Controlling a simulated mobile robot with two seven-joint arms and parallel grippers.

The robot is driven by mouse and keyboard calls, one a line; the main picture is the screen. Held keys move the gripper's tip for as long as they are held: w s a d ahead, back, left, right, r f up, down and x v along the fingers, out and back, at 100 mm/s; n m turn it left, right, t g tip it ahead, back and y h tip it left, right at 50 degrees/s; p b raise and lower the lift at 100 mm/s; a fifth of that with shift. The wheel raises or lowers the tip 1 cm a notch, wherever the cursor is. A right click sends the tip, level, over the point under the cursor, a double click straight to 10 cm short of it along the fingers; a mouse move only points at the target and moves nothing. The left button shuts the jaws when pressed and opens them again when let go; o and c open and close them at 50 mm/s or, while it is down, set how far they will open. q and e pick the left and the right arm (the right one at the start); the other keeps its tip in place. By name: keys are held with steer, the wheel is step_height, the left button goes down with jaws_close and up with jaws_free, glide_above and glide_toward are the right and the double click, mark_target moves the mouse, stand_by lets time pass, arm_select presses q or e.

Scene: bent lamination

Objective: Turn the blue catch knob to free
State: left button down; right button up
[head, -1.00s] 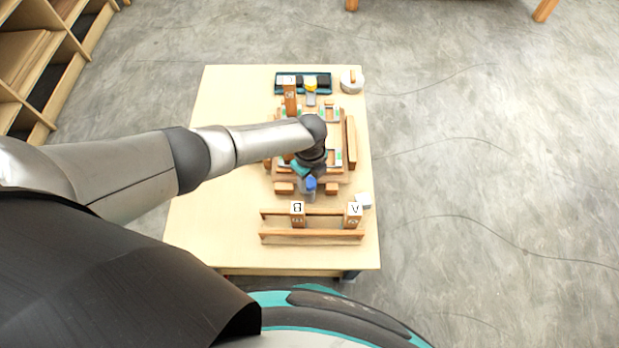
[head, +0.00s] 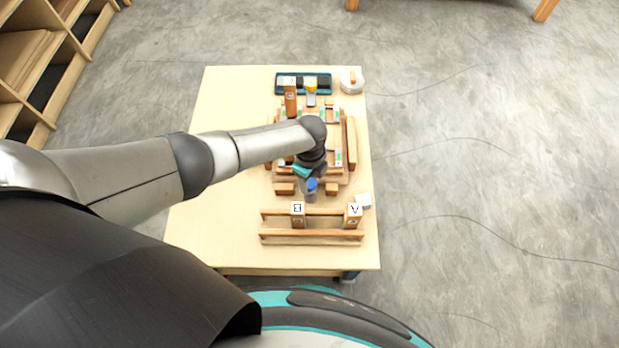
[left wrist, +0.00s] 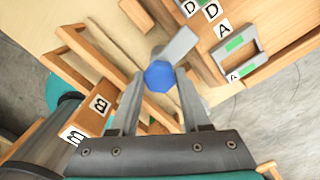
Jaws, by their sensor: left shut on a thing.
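The blue catch knob (head: 311,185) is at the near end of the wooden fixture (head: 285,188) in the head view. In the left wrist view the knob (left wrist: 160,76) shows as a blue faceted top, with a grey bar (left wrist: 179,44) running from it toward the upper right. My left gripper (head: 309,190) reaches down over it from the fixture side. In the left wrist view its two fingers stand on either side of the knob, and the gripper (left wrist: 162,84) is shut on it. The knob's underside is hidden. My right gripper is not in view.
The table's left side is clear.

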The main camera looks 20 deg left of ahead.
arm_select(q)
steer(key=n+p, duration=0.1)
steer(key=n, duration=0.3)
steer(key=shift+n, duration=0.3)
steer(key=n, duration=0.3)
steer(key=shift+d+n+p, duration=0.1)
steer(key=shift+n+p, duration=0.2)
steer(key=shift+p, duration=0.05)
steer(key=n, duration=0.4)
steer(key=shift+p, duration=0.4)
steer(key=shift+n, duration=1.8)
steer(key=shift+c, duration=1.8)
jaws_free()
steer(key=shift+p, duration=0.3)
